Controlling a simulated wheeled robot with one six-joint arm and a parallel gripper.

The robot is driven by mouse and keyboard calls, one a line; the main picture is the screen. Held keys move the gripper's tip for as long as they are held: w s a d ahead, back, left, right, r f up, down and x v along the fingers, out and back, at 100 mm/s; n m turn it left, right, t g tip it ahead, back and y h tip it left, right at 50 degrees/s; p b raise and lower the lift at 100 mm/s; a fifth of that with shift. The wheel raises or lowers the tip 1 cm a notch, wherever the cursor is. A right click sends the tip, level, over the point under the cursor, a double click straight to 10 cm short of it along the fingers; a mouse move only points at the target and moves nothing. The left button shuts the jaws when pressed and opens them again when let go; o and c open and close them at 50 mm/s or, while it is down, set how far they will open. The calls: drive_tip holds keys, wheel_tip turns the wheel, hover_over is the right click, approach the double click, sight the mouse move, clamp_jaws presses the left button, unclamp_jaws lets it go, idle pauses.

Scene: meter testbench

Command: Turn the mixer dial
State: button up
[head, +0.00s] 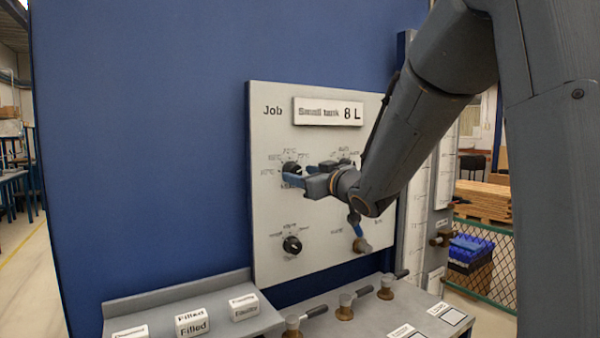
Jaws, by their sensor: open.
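A pale panel (330,215) on the blue wall carries black dials with small printed scales. The upper-left dial (292,167) is partly covered by my gripper (295,174). My gripper's blue-tipped fingers are open around or just in front of this dial; I cannot tell whether they touch it. The lower-left dial (292,244) is fully in view and clear of my gripper. More scale marks show at the upper right, but my arm hides what is under them. The labels are too small to read, so I cannot tell which dial is the mixer.
A plate reading "Small tank 8 L" (328,112) tops the panel. Below, a grey shelf (150,303) holds label blocks, and several brass lever valves (345,306) stand on the ledge.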

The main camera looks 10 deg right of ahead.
drive_tip(key=shift+w+a, duration=0.2)
drive_tip(key=shift+w, duration=0.4)
drive_tip(key=c, duration=1)
drive_tip(key=shift+c, duration=0.2)
